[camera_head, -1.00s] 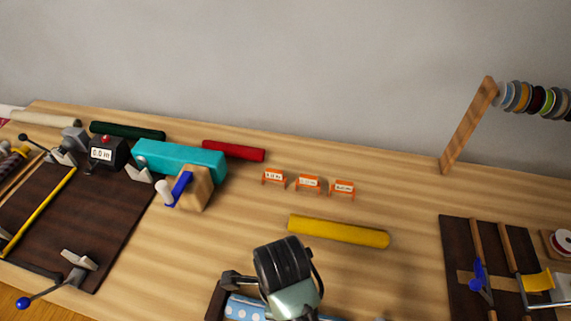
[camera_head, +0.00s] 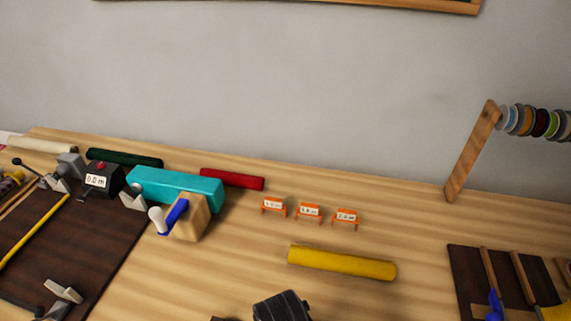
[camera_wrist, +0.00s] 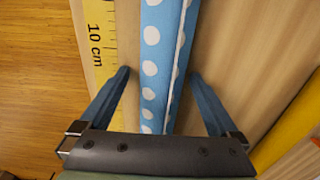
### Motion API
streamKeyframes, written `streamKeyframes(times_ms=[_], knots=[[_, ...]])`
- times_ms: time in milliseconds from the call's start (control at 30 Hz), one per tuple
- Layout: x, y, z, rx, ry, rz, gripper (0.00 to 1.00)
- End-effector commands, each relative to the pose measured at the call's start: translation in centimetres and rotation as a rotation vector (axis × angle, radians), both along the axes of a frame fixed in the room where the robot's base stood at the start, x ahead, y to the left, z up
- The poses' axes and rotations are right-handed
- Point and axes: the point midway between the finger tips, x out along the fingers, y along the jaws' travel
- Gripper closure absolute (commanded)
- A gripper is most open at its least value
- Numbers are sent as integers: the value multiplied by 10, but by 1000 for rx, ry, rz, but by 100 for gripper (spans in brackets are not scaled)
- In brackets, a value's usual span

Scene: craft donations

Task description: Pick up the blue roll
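The blue roll (camera_wrist: 150,65), light blue with white dots, shows in the wrist view, running lengthwise between my fingers. My gripper (camera_wrist: 158,76) is open, with one blue finger on each side of the roll. A gap shows between each finger and the roll; how far the fingertips reach down beside it I cannot tell. In the head view only a dark part of my arm shows at the bottom edge, and the blue roll is out of frame.
A yellow ruler strip (camera_wrist: 97,40) lies left of the blue roll. A yellow roll (camera_head: 342,263) lies to its right. Orange label stands (camera_head: 309,212), a red roll (camera_head: 232,179) and a teal block (camera_head: 175,187) stand farther back. A dark board (camera_head: 490,275) is at right.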

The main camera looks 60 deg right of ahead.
Motion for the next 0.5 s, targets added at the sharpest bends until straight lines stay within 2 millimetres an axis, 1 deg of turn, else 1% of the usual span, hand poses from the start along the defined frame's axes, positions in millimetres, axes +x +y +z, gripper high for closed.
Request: streamKeyframes(times_ms=[33, 67, 100, 167, 300, 367, 400, 500], knots=[[0, 0, 0, 0, 0, 0, 14], [0, 0, 0, 0, 0, 0, 20], [0, 0, 0, 0, 0, 0, 27], [0, 0, 0, 0, 0, 0, 38], [0, 0, 0, 0, 0, 0, 63], [0, 0, 0, 0, 0, 0, 74], [0, 0, 0, 0, 0, 0, 81], [0, 0, 0, 0, 0, 0, 97]])
